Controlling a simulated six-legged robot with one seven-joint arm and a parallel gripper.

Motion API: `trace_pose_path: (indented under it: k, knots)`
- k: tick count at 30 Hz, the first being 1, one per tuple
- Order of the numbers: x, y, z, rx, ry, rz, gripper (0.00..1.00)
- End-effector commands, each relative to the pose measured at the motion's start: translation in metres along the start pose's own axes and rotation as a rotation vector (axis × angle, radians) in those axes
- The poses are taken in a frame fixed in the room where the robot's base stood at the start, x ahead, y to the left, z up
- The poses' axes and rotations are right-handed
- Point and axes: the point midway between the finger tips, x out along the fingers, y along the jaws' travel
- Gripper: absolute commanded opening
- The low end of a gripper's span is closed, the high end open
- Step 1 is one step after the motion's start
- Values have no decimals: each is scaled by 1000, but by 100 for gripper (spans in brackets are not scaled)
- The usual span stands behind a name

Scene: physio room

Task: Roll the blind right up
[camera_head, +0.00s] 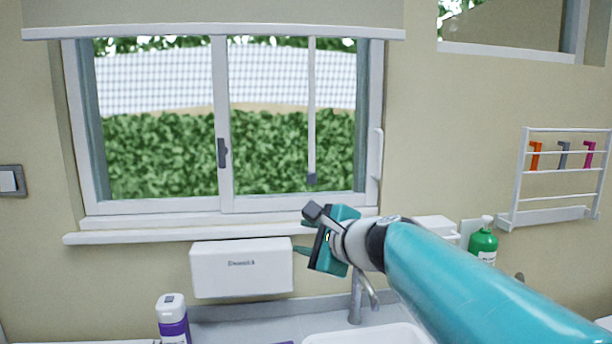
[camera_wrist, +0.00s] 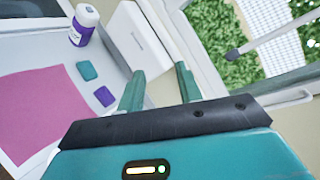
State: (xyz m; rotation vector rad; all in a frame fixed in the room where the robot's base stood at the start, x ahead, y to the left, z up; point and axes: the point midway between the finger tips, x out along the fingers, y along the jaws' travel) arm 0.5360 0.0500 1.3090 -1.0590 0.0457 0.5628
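The pale grey blind (camera_head: 210,12) hangs at the top of the window, and its white bottom bar (camera_head: 215,33) is just above the panes. A thin white pull rod (camera_head: 311,110) hangs in front of the right pane, with a dark grey end (camera_head: 311,179). The rod also shows in the wrist view (camera_wrist: 265,39), at upper right. My gripper (camera_head: 300,238) is below and slightly left of the rod's end, apart from it, in front of the sill. In the wrist view its two teal fingers (camera_wrist: 160,82) stand apart with nothing between them.
A white dispenser (camera_head: 242,267) is on the wall left of my gripper. A tap (camera_head: 357,298) and sink (camera_head: 368,335) are below. A purple-and-white bottle (camera_head: 173,320) stands left, a green bottle (camera_head: 483,242) right. The sill (camera_head: 150,233) juts out under the window.

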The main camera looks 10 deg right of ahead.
Motion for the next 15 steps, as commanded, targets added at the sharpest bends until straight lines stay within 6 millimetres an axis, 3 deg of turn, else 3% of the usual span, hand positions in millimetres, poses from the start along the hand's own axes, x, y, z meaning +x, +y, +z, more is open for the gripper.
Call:
trace_pose_path:
  k: [3, 7, 10, 15]
  knots:
    - [22, -51, -12, 332, -33, -133, 35]
    - [38, -98, -31, 677, -82, -261, 35]
    - [45, -122, -45, 873, -117, -328, 35]
    - [52, -139, -58, 1036, -148, -379, 35]
